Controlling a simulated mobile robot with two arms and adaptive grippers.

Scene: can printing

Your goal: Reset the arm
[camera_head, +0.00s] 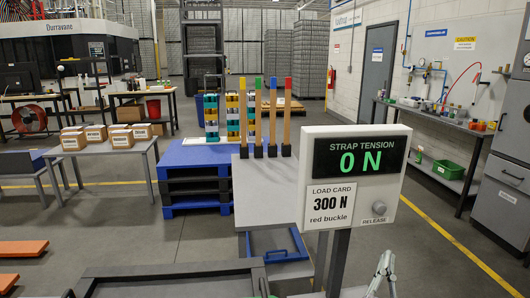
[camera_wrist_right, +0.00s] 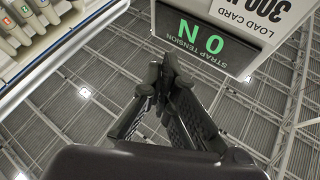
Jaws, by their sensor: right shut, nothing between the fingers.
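My right gripper (camera_head: 384,266) is at the lower right of the head view, below and slightly right of the strap tension sign (camera_head: 354,180), with its fingertips pointing up. Its dark fingers also show in the right wrist view (camera_wrist_right: 168,75), brought together with nothing held. The wrist view looks up at the ceiling, with the sign (camera_wrist_right: 222,35) at the upper right, apart from the fingers. The sign reads "0 N" in green, with a load card "300 N red buckle" and a release knob (camera_head: 379,208). My left gripper is not in view.
A grey table (camera_head: 262,203) holds several colour-tipped posts. Behind it stands a blue pallet stack (camera_head: 196,157). Small boxes (camera_head: 122,138) sit on a table at left. A dark frame edge (camera_head: 170,272) crosses the bottom. Right of the sign, the floor (camera_head: 425,255) is clear.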

